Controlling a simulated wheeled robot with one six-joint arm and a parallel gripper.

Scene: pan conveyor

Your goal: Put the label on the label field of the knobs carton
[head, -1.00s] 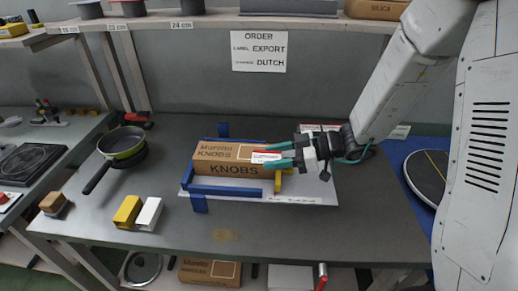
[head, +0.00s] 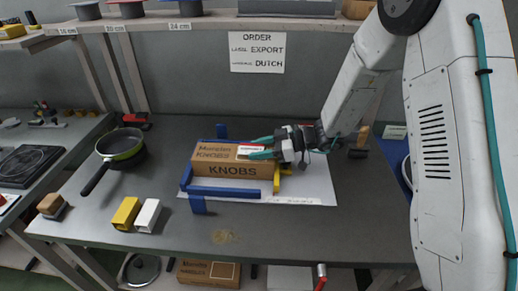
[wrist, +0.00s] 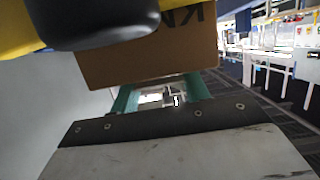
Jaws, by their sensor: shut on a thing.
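The knobs carton (head: 225,170), a brown box marked KNOBS, lies on the bench between blue and yellow stops. It also shows in the wrist view (wrist: 145,62). My gripper (head: 258,148) reaches in from the right, its teal fingers over the right part of the carton's top. It is shut on a small white label (head: 249,149) with a red edge. The label is at or just above the top face; I cannot tell whether it touches. The label field is hidden under the label and fingers. The wrist view shows the teal fingers (wrist: 160,97) near the carton.
The carton stands on a white sheet (head: 310,190) with blue stops (head: 225,191) around it. A pan (head: 121,144), a yellow block (head: 126,213) and a white block (head: 148,215) are to the left. An order sign (head: 257,52) reads EXPORT and DUTCH.

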